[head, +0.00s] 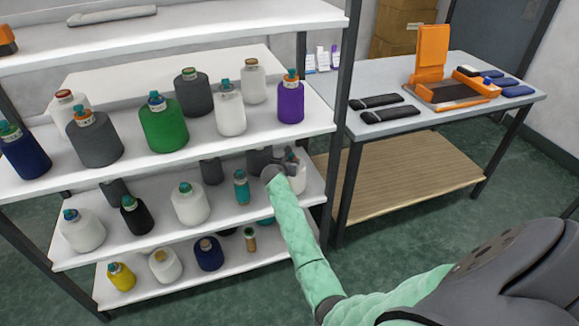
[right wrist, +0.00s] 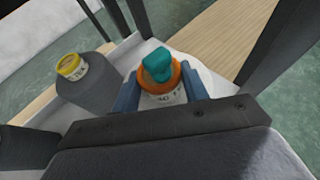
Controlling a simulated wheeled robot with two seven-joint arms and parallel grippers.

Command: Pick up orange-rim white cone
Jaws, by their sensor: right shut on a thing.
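The orange-rim white cone (right wrist: 163,98) is between my right gripper's blue fingers in the right wrist view. It has an orange collar, a printed white label and a teal cap on top. In the head view the white cone (head: 298,180) stands at the right end of the middle shelf, partly hidden by my gripper. My right gripper (head: 285,162) is shut on it near its top. The cone looks upright; I cannot tell whether its base touches the shelf. My left gripper is not in view.
A dark grey cone (right wrist: 88,88) with a yellow rim stands close beside the held cone. A teal cone (head: 241,187) is farther left on the middle shelf (head: 150,243). The shelf above holds several cones. A dark rack post stands just right.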

